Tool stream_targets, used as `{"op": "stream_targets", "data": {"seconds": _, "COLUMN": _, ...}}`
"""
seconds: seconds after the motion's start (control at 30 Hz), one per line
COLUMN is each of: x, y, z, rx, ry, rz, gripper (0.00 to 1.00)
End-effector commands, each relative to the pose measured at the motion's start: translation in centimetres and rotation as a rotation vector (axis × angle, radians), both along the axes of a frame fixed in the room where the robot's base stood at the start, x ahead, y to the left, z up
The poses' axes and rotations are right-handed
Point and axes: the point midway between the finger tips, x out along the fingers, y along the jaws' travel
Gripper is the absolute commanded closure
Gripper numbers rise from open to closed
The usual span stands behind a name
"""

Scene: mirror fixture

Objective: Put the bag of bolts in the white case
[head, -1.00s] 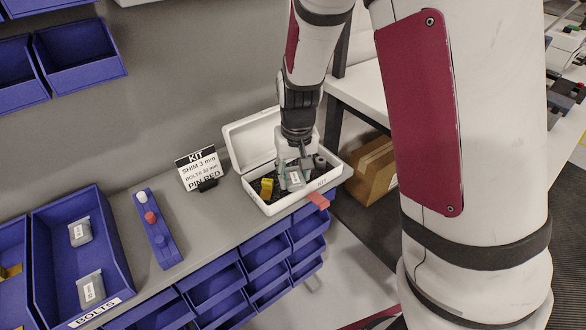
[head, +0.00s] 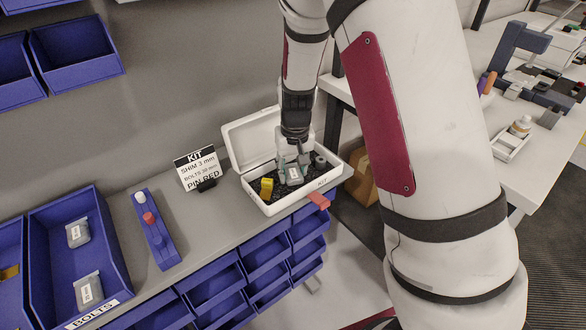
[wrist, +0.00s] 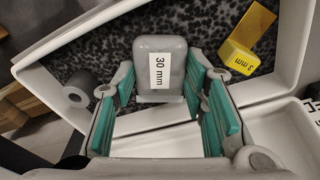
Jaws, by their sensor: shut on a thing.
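The white case (head: 298,201) stands open on the bench, its lid raised at the back and dark speckled foam inside. The grey bag of bolts (head: 294,175) is inside the case area; in the wrist view the bag (wrist: 160,78) shows a "30 mm" label. My gripper (head: 292,163) points down into the case, its teal-padded fingers shut on the sides of the bag. Whether the bag touches the foam is hard to tell. A yellow shim (head: 267,187) marked 3 mm (wrist: 240,55) lies in the case, left of the bag in the head view.
A grey cylindrical thing (wrist: 75,97) is at the case's other end. A kit card (head: 200,168) and a blue pin rack (head: 153,232) stand left of the case. A blue bolts bin (head: 107,240) holds two more bags. A red tab (head: 319,200) is at the case's front.

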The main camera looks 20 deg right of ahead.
Motion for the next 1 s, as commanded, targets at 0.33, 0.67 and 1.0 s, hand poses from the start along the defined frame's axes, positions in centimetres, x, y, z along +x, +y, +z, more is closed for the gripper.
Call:
{"op": "stream_targets", "data": {"seconds": 0.33, "x": 0.0, "y": 0.0, "z": -0.3, "rx": 0.000, "ry": 0.001, "rz": 0.000, "gripper": 0.41}}
{"op": "stream_targets", "data": {"seconds": 0.67, "x": -0.1, "y": 0.0, "z": 1.3, "rx": -0.001, "ry": -0.002, "rz": 0.003, "gripper": 0.41}}
{"op": "stream_targets", "data": {"seconds": 1.0, "x": -0.9, "y": 0.1, "z": 8.2, "rx": 0.001, "ry": -0.003, "rz": 0.001, "gripper": 0.41}}
